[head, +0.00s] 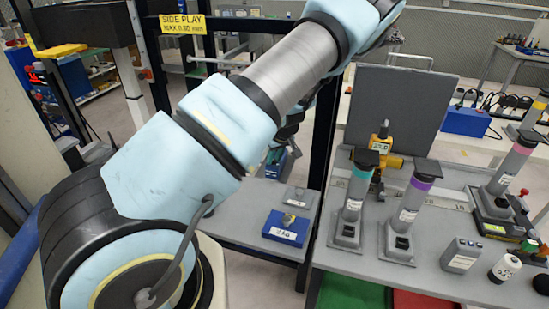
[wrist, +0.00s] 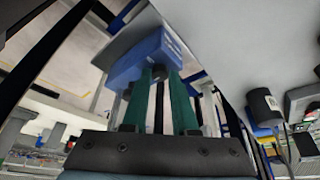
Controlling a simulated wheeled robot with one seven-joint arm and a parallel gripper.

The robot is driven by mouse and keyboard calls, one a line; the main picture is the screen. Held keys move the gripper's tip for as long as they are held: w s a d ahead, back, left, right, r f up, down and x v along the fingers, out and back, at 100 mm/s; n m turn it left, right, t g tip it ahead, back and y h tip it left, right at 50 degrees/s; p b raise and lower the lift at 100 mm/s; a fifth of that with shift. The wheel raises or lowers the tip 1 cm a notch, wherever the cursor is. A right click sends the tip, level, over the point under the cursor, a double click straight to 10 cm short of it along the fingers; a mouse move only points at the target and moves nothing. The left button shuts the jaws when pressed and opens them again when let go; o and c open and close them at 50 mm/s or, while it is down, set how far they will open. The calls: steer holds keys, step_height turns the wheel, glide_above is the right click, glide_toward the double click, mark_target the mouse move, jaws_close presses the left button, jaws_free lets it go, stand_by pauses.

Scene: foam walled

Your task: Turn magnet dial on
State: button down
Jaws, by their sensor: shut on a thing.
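A blue block (wrist: 150,55), which looks like the magnet base, is at the upper middle of the wrist view. A small dark dial (wrist: 160,73) is on its near face, partly hidden by the fingers. My gripper (wrist: 162,78) has two green fingers, one on each side of the dial and shut on it. The dial's marking and turn angle cannot be read. In the head view my gripper (head: 277,156) is small, behind and below my arm, at a small blue block (head: 274,170) on the grey bench. My arm hides much of this spot.
A blue 2 KG block (head: 285,229) and a grey plate (head: 299,197) lie on the bench (head: 240,215) nearby. A dark frame post (head: 324,120) stands to the right. Beyond it, the right bench holds grey stands with teal (head: 360,172) and purple (head: 421,184) bands.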

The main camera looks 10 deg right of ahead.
steer(key=shift+f+b, duration=0.15)
steer(key=shift+b, duration=0.45)
steer(key=shift+f+m+b, duration=0.2)
steer(key=shift+m+b, duration=0.3)
steer(key=shift+b, duration=0.7)
steer(key=m+h+b, duration=0.1)
steer(key=m+b, duration=0.1)
steer(key=b, duration=0.3)
steer(key=shift+a+f, duration=0.15)
steer(key=m+b, duration=0.2)
steer(key=b, duration=0.2)
steer(key=m+h+b, duration=0.1)
steer(key=m+b, duration=0.1)
steer(key=b, duration=0.2)
steer(key=m+h+b, duration=0.1)
steer(key=m+b, duration=0.1)
steer(key=b, duration=0.2)
steer(key=shift+w+a, duration=0.1)
steer(key=shift+a, duration=0.25)
steer(key=m+h+b, duration=0.1)
steer(key=m+b, duration=0.2)
steer(key=b, duration=0.1)
steer(key=shift+a+g, duration=0.1)
steer(key=shift+g, duration=0.3)
steer(key=shift+w+r+m+g+h+b, duration=0.15)
steer(key=shift+r+m+g+h+b, duration=0.2)
steer(key=shift+m+b, duration=0.55)
steer(key=shift+m+g+h+b, duration=0.35)
steer(key=shift+m+g+b, duration=0.35)
steer(key=shift+m, duration=1.3)
